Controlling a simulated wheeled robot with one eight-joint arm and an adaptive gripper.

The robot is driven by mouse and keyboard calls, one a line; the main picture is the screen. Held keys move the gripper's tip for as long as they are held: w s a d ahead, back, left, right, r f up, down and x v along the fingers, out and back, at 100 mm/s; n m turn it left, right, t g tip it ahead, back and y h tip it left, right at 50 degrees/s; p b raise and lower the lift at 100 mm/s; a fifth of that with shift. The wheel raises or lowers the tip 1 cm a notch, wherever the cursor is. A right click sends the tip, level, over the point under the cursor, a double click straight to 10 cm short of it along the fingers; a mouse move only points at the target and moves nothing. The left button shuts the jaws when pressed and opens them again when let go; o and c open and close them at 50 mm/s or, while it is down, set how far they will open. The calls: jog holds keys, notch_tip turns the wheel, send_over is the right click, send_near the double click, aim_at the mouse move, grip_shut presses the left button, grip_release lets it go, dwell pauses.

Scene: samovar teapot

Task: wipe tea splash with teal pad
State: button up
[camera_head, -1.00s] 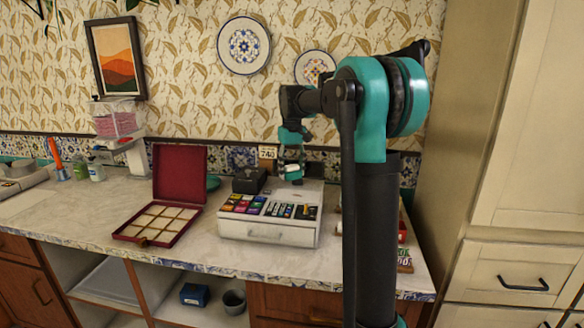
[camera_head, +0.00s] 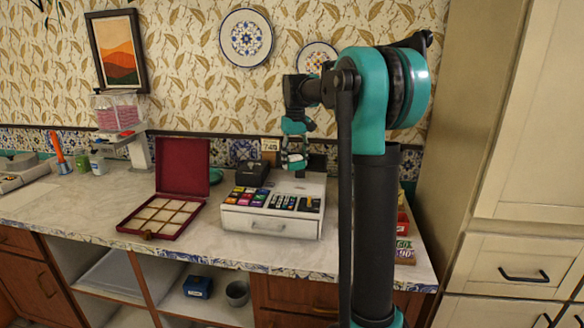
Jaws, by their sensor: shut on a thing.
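My gripper (camera_head: 297,164) is small and far off in the head view. It points down behind and above the back part of the white cash register (camera_head: 268,222). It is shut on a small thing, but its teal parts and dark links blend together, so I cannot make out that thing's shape. I cannot tell a separate teal pad from the teal of the gripper. No tea splash can be made out on the pale counter (camera_head: 75,213). The counter behind the register is hidden.
An open red box (camera_head: 170,208) with pale compartments lies left of the register. A dark card reader (camera_head: 252,173) stands behind the register. The tall cabinet (camera_head: 520,150) bounds the right. The left front counter is clear.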

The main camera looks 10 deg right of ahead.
aim_at(306, 189)
jog(key=shift+f, duration=2.65)
jog(key=shift+o, duration=0.2)
notch_tip(306, 189, down, 3)
jog(key=shift+r, duration=0.1)
jog(key=shift+s+d+r, duration=0.1)
jog(key=shift+s+d, duration=0.15)
jog(key=shift+d, duration=0.65)
jog(key=shift+c, duration=0.8)
jog(key=shift+s+d, duration=0.2)
jog(key=shift+d, duration=0.3)
jog(key=shift+s+d, duration=0.1)
jog(key=shift+d, duration=0.2)
jog(key=shift+s+d, duration=0.1)
jog(key=shift+d, duration=0.15)
jog(key=shift+a, duration=0.15)
jog(key=shift+w+a, duration=0.3)
jog(key=shift+a, duration=0.4)
jog(key=shift+w+a, duration=0.25)
jog(key=shift+a, duration=0.45)
jog(key=shift+w+a+r, duration=0.1)
jog(key=shift+a+r, duration=0.1)
jog(key=shift+r, duration=0.55)
jog(key=shift+w+a+r, duration=0.1)
jog(key=shift+a+r, duration=0.1)
jog(key=shift+r, duration=0.55)
jog(key=shift+s+r, duration=0.1)
jog(key=shift+r, duration=2.45)
